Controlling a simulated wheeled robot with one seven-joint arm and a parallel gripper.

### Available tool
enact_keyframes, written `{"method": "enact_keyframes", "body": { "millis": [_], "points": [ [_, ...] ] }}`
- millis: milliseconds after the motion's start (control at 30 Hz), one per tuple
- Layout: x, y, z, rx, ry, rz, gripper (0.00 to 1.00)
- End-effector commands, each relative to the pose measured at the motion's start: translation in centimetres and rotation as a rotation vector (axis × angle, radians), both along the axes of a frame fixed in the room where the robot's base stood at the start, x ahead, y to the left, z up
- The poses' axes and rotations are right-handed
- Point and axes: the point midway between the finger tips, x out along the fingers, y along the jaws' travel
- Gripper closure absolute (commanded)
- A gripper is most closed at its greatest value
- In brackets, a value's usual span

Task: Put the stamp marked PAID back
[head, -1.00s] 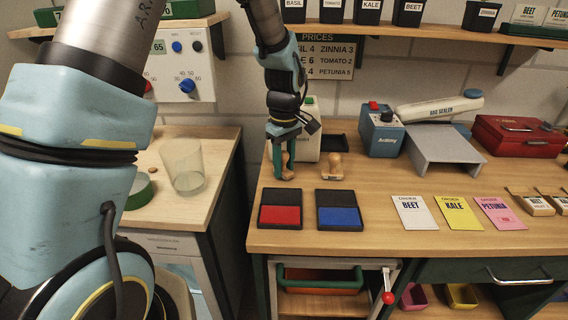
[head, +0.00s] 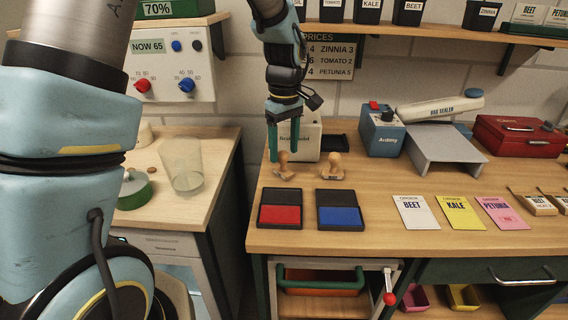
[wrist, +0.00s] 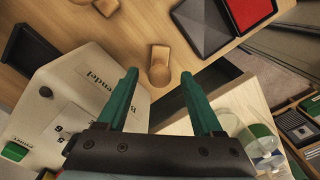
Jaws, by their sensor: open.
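Two wooden-handled stamps stand upright on the bench behind the ink pads. The left stamp (head: 285,168) is behind the red pad (head: 280,214), and the right stamp (head: 333,168) is behind the blue pad (head: 340,215). I cannot read which is marked PAID. My gripper (head: 283,154) is open and empty, just above the left stamp. In the wrist view the left stamp (wrist: 160,66) shows between my fingertips, apart from them. The right stamp (wrist: 106,6) is cut by the top edge. A dark tray (head: 336,143) lies behind the stamps.
A white machine (head: 308,143) stands close behind my gripper. A blue box (head: 382,136) and a grey stand (head: 445,150) are to the right. BEET, KALE and PETUNIA cards (head: 501,212) lie at the front; the pink one bears a small mark. A glass (head: 182,166) stands left.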

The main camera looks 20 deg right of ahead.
Motion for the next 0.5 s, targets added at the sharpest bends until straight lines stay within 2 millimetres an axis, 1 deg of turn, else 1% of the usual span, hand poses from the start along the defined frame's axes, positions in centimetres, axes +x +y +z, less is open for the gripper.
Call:
{"method": "enact_keyframes", "body": {
  "millis": [33,100,200,333,500],
  "points": [
    [0.1,-0.1,1.1,-0.005,-0.005,0.000,0.32],
    [0.1,-0.1,2.5,-0.004,-0.005,0.000,0.32],
    [0.1,-0.1,4.4,-0.004,-0.004,0.001,0.32],
    [0.1,-0.1,6.0,-0.002,-0.002,0.001,0.32],
    [0.0,0.0,7.0,0.000,0.000,0.001,0.32]
  ]
}}
